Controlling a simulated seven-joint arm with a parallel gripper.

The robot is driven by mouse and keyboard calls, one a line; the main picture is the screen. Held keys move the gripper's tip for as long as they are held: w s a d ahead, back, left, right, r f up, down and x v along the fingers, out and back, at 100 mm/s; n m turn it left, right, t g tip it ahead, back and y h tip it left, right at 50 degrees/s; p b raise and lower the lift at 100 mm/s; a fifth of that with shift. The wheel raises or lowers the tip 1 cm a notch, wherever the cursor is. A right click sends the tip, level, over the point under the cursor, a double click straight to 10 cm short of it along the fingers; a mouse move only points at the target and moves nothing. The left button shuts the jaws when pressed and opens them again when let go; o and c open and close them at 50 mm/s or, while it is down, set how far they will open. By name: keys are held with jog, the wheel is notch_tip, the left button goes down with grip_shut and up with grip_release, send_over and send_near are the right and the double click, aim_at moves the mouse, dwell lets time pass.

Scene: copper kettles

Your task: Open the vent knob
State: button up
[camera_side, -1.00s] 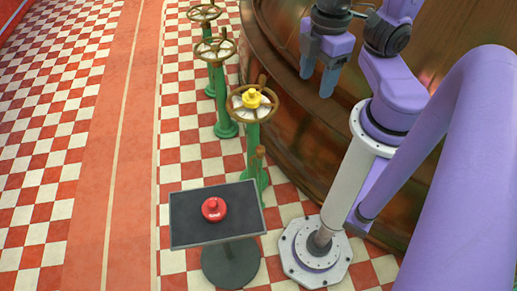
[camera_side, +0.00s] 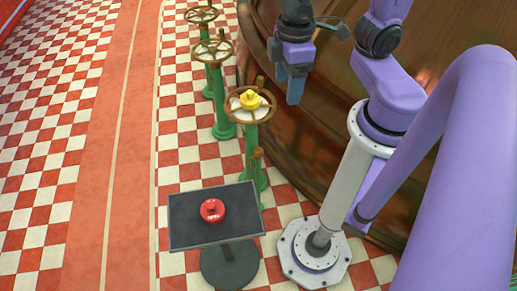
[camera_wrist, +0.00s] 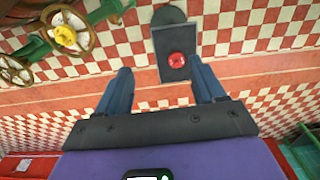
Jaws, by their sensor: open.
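The nearest valve is a green post topped by a brown handwheel (camera_side: 233,112) with a yellow knob (camera_side: 250,98) at its middle. I cannot tell whether this is the vent knob. In the wrist view the yellow knob (camera_wrist: 65,36) and its wheel are at the upper left. My gripper (camera_side: 292,92) points down, to the right of this wheel in the side view and apart from it. In the wrist view its two blue fingers (camera_wrist: 160,85) are spread, with nothing held between them. A red knob or button (camera_side: 212,210) sits on a dark square stand (camera_side: 185,230); it also shows in the wrist view (camera_wrist: 177,60).
Two more handwheels on green posts, a middle one (camera_side: 212,42) and a far one (camera_side: 202,14), stand in a row behind. The large copper kettle (camera_side: 330,70) rises close on the right. The checkered floor (camera_side: 60,150) on the left is clear.

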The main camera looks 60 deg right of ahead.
jog(key=w+f+m, duration=0.7)
jog(key=w, duration=0.4)
jog(key=m, duration=2)
send_over(259, 150)
notch_tip(259, 150, down, 26)
notch_tip(259, 150, down, 17)
jog(key=shift+w, duration=0.1)
jog(key=shift+c, duration=0.4)
jog(key=c, duration=1)
